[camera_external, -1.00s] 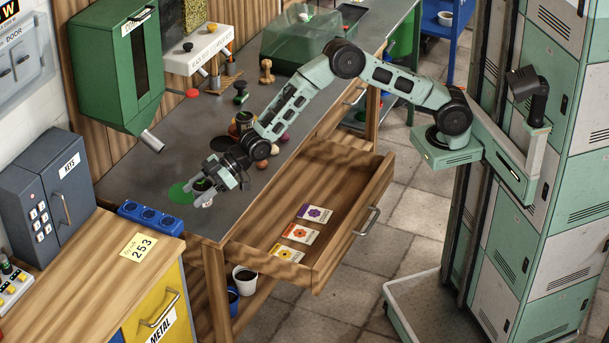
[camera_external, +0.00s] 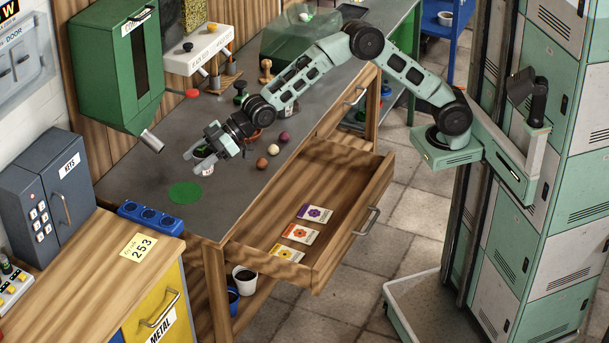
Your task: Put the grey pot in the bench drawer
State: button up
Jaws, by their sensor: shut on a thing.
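My gripper (camera_external: 195,163) is above the left part of the bench top, shut on a small pale grey pot (camera_external: 207,167) with a dark top. The fingers partly hide the pot. It appears raised above the bench, behind a flat green disc (camera_external: 185,193). The bench drawer (camera_external: 337,249) is pulled open at the front, to the right of my gripper. Three seed packets, purple, red-orange and yellow, lie in its front part; the rest of its floor looks bare.
Several small balls (camera_external: 262,163) and a terracotta pot (camera_external: 253,138), partly behind my arm, stand on the bench (camera_external: 140,182). A green cabinet with a pale spout (camera_external: 152,141) hangs at the left. A white pot (camera_external: 244,279) and a blue pot stand below the bench.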

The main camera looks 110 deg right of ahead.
aim_at(208, 152)
jog(key=shift+s+a+r+m+h+p, duration=0.15)
jog(key=shift+s+a+r+m+h, duration=0.15)
jog(key=shift+s, duration=0.1)
jog(key=shift+s+a+r+m+h+p, duration=0.2)
jog(key=shift+s+a+h, duration=0.1)
jog(key=shift+s, duration=0.1)
jog(key=shift+s+d+r+m+h, duration=0.15)
jog(key=shift+s+d+m+h, duration=0.05)
jog(key=shift+s+m+h, duration=0.4)
jog(key=s+d+f+m+g+h+p, duration=0.1)
jog(key=s+d+m+g+h+p, duration=0.15)
jog(key=s+d+m+h, duration=0.6)
jog(key=s+d+f+m+g+h+p, duration=0.1)
jog(key=s+d+f+m+g+h, duration=0.2)
jog(key=s, duration=1.1)
jog(key=s+d+r+m+g+p, duration=0.1)
jog(key=s+d+m+g, duration=0.25)
jog(key=s, duration=0.65)
jog(key=s+d+r+m+g+p, duration=0.1)
jog(key=s+d+m+g, duration=0.2)
jog(key=s, duration=0.7)
jog(key=shift+m+g+h, duration=0.3)
jog(key=shift+g+h, duration=0.15)
jog(key=shift+g, duration=0.45)
jog(key=f, duration=1.8)
jog(key=s+a+f, duration=0.1)
jog(key=f, duration=0.8)
jog(key=shift+f, duration=0.15)
